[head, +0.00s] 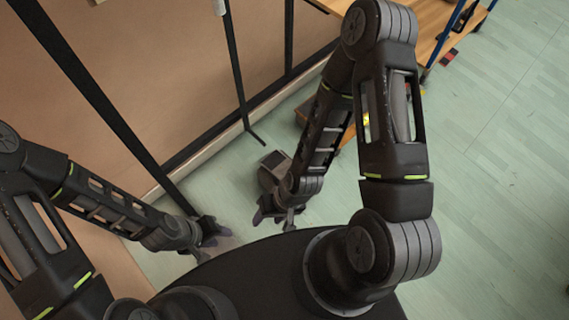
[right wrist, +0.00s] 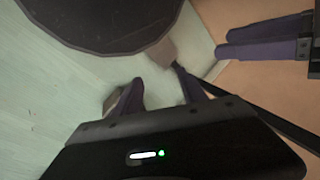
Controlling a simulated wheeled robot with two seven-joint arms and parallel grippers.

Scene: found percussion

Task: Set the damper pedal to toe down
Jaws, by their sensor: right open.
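No pedal can be made out for certain. A small pinkish-grey plate (head: 226,243) lies low near my left gripper, at the foot of a slanting black bar. A similar plate (right wrist: 162,50) shows in the right wrist view, just beyond my right fingertips; I cannot tell if it is the damper pedal. My right gripper (head: 273,217) is open, pointing down near the floor, with nothing seen between its purple fingers (right wrist: 158,88). My left gripper (head: 214,232) is close beside the bar's lower end. Its fingers look near each other in the right wrist view (right wrist: 262,40); their gap is unclear.
Black frame bars (head: 238,75) stand before a brown panel (head: 170,80) on the left, one with a foot on the floor. A wooden table (head: 430,25) with blue legs stands at the top right. The green floor (head: 500,180) is open on the right.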

